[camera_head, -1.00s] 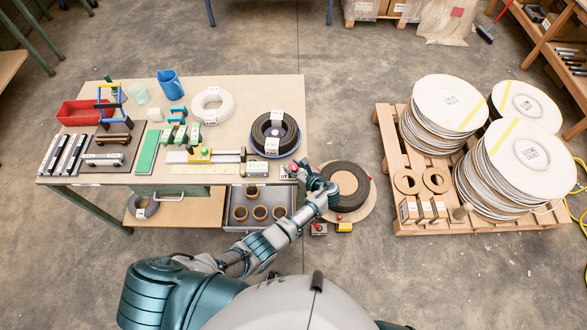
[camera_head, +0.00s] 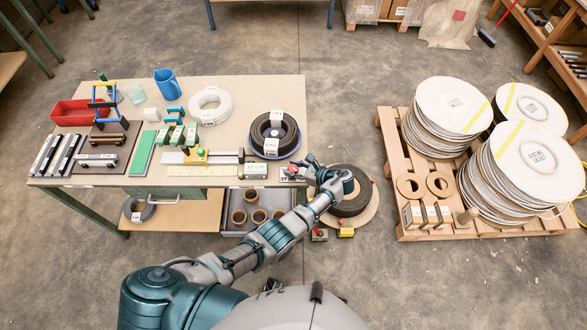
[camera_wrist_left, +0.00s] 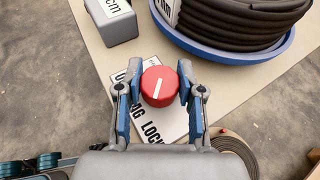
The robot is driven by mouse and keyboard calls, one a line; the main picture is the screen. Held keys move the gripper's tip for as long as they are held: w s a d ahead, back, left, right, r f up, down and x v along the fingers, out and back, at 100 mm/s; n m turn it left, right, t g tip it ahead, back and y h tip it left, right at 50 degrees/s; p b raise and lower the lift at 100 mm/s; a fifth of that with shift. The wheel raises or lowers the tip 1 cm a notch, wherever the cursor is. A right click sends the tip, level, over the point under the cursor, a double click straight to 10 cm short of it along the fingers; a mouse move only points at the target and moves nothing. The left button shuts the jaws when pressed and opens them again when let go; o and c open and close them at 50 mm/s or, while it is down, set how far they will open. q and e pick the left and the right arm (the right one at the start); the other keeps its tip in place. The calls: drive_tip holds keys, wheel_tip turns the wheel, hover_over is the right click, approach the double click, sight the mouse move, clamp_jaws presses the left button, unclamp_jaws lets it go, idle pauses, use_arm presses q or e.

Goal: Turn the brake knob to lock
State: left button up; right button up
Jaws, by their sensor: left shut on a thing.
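The red brake knob (camera_wrist_left: 159,86) has a white pointer line that runs nearly straight up, leaning slightly right, in the left wrist view. It sits on a white label plate (camera_wrist_left: 172,125) at the table corner; the word LOCK shows below the knob, and the other lettering is partly covered by a finger. My left gripper (camera_wrist_left: 157,90) has its blue pads on both sides of the knob and is shut on it. In the head view my left gripper (camera_head: 298,171) is at the table's front right corner and largely hides the knob. My right gripper is not in view.
A black cable coil in a blue dish (camera_head: 272,149) and a grey labelled block (camera_head: 254,171) stand close by on the table (camera_head: 232,104). A dark cable reel (camera_head: 350,207) is just right of the corner, under my wrist. A pallet (camera_head: 400,216) with reels stands further right.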

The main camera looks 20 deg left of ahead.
use_arm(q)
drive_tip(key=shift+w+r, duration=0.15)
drive_tip(key=shift+r, duration=0.05)
drive_tip(key=o, duration=1.1)
drive_tip(key=shift+o, duration=0.3)
drive_tip(key=shift+f, duration=0.1)
drive_tip(key=shift+d, duration=0.1)
drive_tip(key=v, duration=1.1)
drive_tip(key=shift+d, duration=0.35)
